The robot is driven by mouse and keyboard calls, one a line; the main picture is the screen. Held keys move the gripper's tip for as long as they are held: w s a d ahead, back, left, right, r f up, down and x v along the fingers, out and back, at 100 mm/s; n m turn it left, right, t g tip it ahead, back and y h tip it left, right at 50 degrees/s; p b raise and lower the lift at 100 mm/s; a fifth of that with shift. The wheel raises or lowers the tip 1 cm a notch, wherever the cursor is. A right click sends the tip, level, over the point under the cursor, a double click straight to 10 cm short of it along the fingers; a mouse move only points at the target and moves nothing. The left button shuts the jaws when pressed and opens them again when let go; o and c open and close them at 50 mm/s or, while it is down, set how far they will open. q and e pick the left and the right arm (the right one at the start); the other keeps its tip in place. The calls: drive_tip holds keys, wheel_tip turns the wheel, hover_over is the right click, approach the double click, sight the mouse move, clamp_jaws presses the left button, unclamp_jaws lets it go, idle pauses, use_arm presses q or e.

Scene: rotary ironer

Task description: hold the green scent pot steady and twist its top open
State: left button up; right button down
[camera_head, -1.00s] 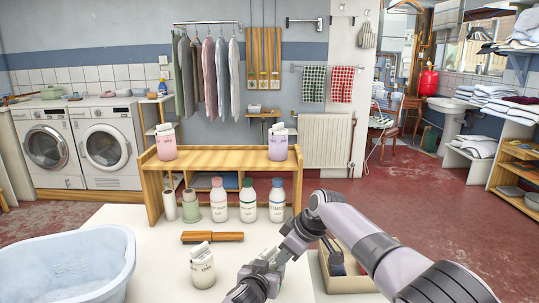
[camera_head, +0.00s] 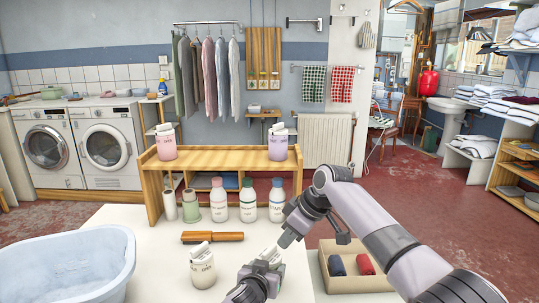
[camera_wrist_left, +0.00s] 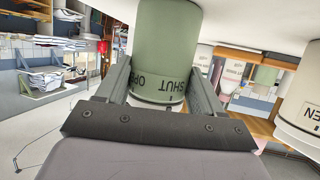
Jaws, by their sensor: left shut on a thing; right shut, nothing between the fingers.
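The green scent pot (camera_wrist_left: 160,45) stands between the two fingers of my left gripper (camera_wrist_left: 155,90), which is shut on it, in the left wrist view. The words SHUT and OPEN show upside down on its green side. In the head view my left gripper (camera_head: 264,268) hides most of the pot; only a pale top part (camera_head: 271,254) shows above the fingers. My right gripper (camera_head: 285,241) is shut and empty, just above and to the right of that top. Whether the pot's top has turned cannot be told.
A white pot (camera_head: 203,272) stands on the white table to the left, near a wooden-handled brush (camera_head: 212,237). A blue basin (camera_head: 70,265) is at far left. A tray (camera_head: 322,270) with dark and red rolls is at right. Several bottles stand before the wooden shelf (camera_head: 215,153).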

idle(0.3)
use_arm(q)
drive_tip(key=o, duration=1.3)
drive_tip(key=shift+c, duration=0.2)
drive_tip(key=shift+s, duration=0.1)
